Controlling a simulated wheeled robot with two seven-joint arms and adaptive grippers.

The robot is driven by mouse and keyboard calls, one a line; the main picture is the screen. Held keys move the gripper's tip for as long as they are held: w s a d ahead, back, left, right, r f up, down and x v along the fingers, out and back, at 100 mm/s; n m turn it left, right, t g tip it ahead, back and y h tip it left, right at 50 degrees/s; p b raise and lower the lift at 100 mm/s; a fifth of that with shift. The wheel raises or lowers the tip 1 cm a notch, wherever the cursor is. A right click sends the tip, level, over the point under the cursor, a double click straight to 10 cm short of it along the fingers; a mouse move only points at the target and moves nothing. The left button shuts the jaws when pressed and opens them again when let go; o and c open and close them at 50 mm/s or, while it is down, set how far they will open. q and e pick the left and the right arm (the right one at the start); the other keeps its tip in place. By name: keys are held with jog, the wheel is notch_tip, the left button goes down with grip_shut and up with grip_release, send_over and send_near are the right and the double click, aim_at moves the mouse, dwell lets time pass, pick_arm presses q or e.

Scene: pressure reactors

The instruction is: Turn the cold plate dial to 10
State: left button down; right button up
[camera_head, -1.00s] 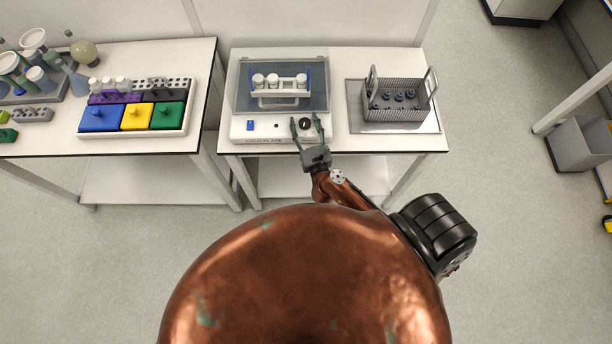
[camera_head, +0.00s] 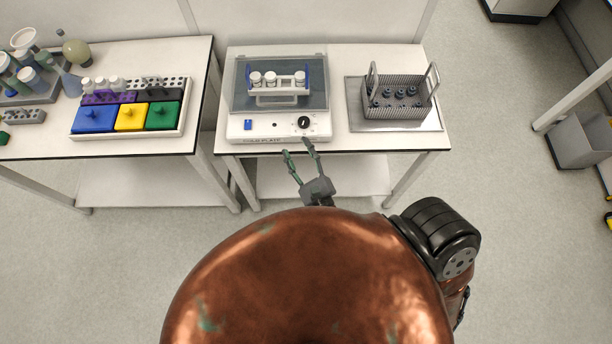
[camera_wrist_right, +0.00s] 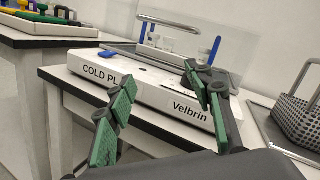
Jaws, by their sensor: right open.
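The cold plate (camera_head: 255,132) is a white device on the middle table, with a clear lid over a small rack of white-capped vials. Its black dial (camera_head: 304,122) is on the right of the front panel, and a blue switch (camera_head: 248,125) is on the left. The dial's setting is too small to read. My right gripper (camera_head: 298,148) is open and empty, in front of the table edge and apart from the dial. My left gripper does not show.
A wire basket (camera_head: 398,100) with dark blue-topped items stands on a metal tray (camera_head: 425,126) right of the cold plate. The left table holds a tray of coloured blocks (camera_head: 130,118) and flasks (camera_head: 77,50). The floor between the tables is clear.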

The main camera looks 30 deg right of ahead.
jog(key=s+f+n+g+y, duration=0.2)
jog(key=f+n, duration=0.7)
jog(key=f, duration=0.8)
jog(key=s+f+n+g+y+b, duration=0.1)
jog(key=s+f+n+g, duration=0.3)
jog(key=f+n, duration=0.5)
notch_tip(320, 180, down, 8)
jog(key=shift+s+a+r+g+y+b, duration=0.15)
jog(key=shift+a+g+y+b, duration=0.2)
jog(key=shift+y, duration=0.55)
